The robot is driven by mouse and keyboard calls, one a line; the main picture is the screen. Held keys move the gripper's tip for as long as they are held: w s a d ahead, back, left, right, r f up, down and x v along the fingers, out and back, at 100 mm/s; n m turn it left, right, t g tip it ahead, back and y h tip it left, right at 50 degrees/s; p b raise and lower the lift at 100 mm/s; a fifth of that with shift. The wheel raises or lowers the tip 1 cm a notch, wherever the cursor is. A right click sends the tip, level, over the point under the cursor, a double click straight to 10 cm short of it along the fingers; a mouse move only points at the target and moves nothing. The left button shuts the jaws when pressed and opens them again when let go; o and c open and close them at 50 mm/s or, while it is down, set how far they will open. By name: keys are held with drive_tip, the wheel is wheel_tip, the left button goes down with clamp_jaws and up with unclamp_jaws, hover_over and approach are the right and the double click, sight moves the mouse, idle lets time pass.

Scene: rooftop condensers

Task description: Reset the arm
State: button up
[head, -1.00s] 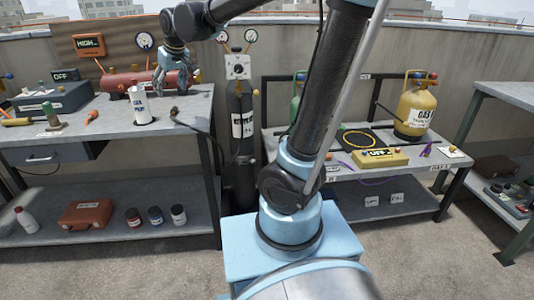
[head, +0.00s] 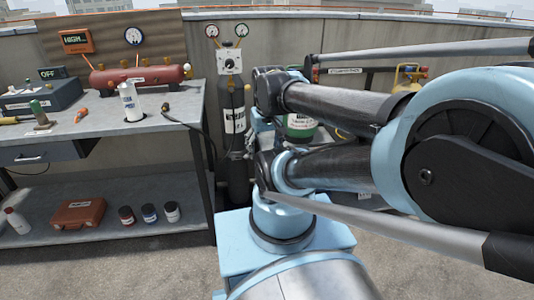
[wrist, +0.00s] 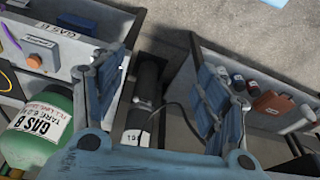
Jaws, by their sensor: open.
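My arm is folded back toward the head camera, with its large blue joint filling the right of the head view and its links reaching to the middle. My gripper (wrist: 163,65) shows in the wrist view with its two blue-grey fingers spread wide and nothing between them. It points down past the black gas cylinder (wrist: 146,95), which stands in the gap between the benches. In the head view the gripper is mostly hidden behind my arm, close to that cylinder (head: 234,120).
A green GAS B cylinder (wrist: 42,128) is close on the wrist view's left; it shows partly behind my arm (head: 300,128). The left bench (head: 110,125) holds a red tank (head: 140,77) and a white canister (head: 130,102). A yellow cylinder (head: 408,77) stands behind my arm.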

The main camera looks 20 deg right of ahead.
drive_tip(key=shift+s+d+f, duration=0.4)
drive_tip(key=shift+s+f, duration=0.3)
drive_tip(key=shift+s, duration=0.1)
drive_tip(key=shift+w+f, duration=0.2)
drive_tip(key=shift+w, duration=0.25)
idle(0.9)
drive_tip(key=shift+c, duration=0.2)
